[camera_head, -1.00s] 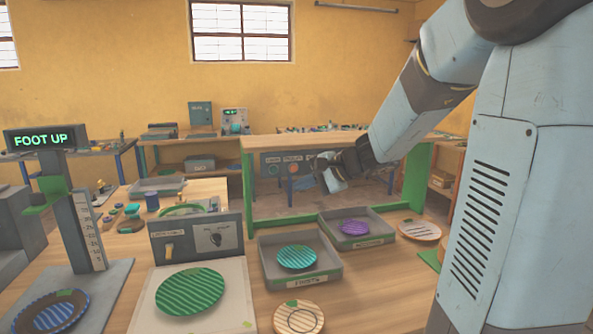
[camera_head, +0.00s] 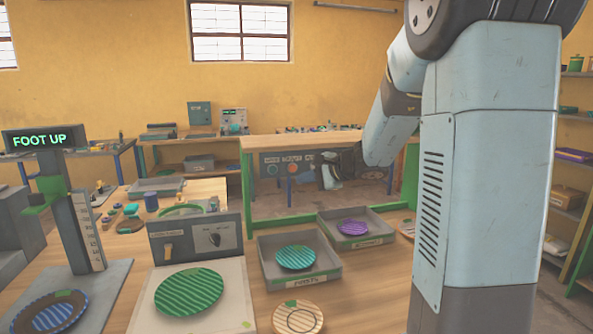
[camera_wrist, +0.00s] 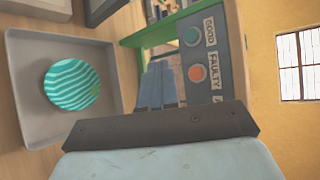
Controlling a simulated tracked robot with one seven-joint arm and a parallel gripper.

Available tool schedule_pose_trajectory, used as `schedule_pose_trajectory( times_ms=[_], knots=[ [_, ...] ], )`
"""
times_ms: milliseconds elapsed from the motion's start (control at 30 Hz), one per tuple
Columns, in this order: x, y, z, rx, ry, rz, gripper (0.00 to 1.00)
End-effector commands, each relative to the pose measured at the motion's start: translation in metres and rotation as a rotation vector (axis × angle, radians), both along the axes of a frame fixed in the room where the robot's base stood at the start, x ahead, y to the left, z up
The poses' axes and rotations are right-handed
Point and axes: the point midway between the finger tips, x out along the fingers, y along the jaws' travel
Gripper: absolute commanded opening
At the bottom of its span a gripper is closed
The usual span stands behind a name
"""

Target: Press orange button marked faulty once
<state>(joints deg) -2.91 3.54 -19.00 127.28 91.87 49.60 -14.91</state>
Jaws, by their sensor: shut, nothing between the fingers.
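The orange button (camera_wrist: 197,72) is round and sits on a grey panel (camera_wrist: 215,22) beside the label "FAULTY" in the wrist view. A green button (camera_wrist: 191,36) labelled "GOOD" is next to it. The head view shows the orange button (camera_head: 292,168) small, left of my gripper (camera_head: 326,179). In the wrist view my gripper (camera_wrist: 160,66) has its blue-grey fingers together and empty. The fingertips appear to the left of the orange button; I cannot tell the distance in depth, and no contact is visible.
A green-framed bench (camera_head: 248,190) surrounds the panel area. Below it, a grey tray (camera_head: 327,276) holds a teal striped plate (camera_head: 296,258), and another tray (camera_head: 385,240) holds a purple plate. A "FOOT UP" display (camera_head: 40,139) stands left. Shelves (camera_head: 570,150) stand right.

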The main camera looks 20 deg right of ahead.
Motion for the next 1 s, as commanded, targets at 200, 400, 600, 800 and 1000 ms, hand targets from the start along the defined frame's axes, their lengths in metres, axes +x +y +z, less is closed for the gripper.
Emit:
schedule_pose_trajectory(
  times_ms=[200,400,600,800,1000],
  knots=[
    [0.027,0.000,0.000,0.001,0.001,0.000,0.00],
    [0.050,0.000,-0.001,-0.001,0.000,-0.001,0.00],
    [0.063,0.000,0.000,0.001,0.001,0.000,0.00],
    [0.068,0.000,0.000,0.001,0.001,0.000,0.00],
    [0.068,-0.001,0.000,0.001,0.001,0.000,0.00]
  ],
)
